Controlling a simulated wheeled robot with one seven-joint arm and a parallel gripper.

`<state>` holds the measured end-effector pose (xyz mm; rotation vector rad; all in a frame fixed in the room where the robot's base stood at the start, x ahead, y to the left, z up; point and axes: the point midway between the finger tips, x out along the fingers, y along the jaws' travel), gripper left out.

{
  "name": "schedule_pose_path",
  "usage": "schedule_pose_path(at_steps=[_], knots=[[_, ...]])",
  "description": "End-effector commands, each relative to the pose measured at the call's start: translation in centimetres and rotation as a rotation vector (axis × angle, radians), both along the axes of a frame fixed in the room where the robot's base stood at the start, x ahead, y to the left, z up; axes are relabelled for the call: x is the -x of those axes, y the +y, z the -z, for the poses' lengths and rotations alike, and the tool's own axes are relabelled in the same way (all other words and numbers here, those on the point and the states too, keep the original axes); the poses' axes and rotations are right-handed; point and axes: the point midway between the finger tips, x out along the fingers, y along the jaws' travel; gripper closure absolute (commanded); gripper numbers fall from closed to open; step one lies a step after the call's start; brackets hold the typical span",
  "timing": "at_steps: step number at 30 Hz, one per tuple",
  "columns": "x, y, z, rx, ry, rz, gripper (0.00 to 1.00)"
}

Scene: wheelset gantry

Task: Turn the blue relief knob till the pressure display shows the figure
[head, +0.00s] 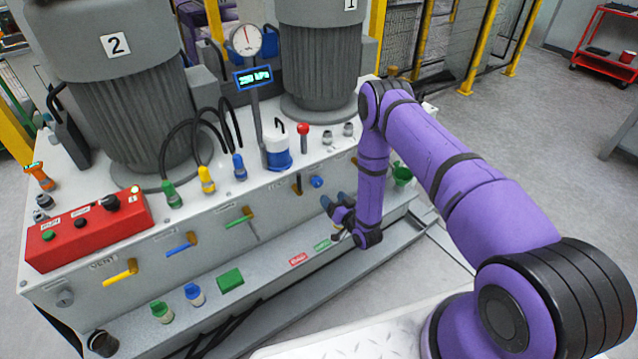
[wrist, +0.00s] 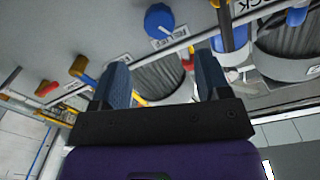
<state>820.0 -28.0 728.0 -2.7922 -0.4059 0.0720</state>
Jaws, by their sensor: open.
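The blue relief knob (head: 317,182) sits on the front face of the grey machine. In the wrist view the knob (wrist: 159,20) is at the top, above a RELIEF label (wrist: 170,40). My gripper (head: 334,201) is open and empty, just right of and below the knob in the head view. In the wrist view its two blue fingers (wrist: 162,68) are spread apart, with the knob beyond their tips and not between them. The pressure display (head: 253,77) is lit on a post; its figure is too small to read surely, perhaps 250 kPa.
A red-topped lever (head: 303,130) and a white-and-blue canister (head: 277,150) stand above the knob. Coloured valve handles, among them a green one (head: 241,220), line the face to the left. A ledge (head: 270,277) runs below. A red button box (head: 88,228) is at far left.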

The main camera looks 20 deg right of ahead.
Motion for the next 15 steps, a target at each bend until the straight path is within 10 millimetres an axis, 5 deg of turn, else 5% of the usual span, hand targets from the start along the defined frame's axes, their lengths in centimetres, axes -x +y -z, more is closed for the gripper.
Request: schedule_pose_path(at_steps=[5, 15], knots=[[-0.6, 0.3, 0.3, -0.005, -0.005, 0.000, 0.30], [-6.0, 1.9, 0.2, -0.003, -0.007, -0.001, 0.30]])
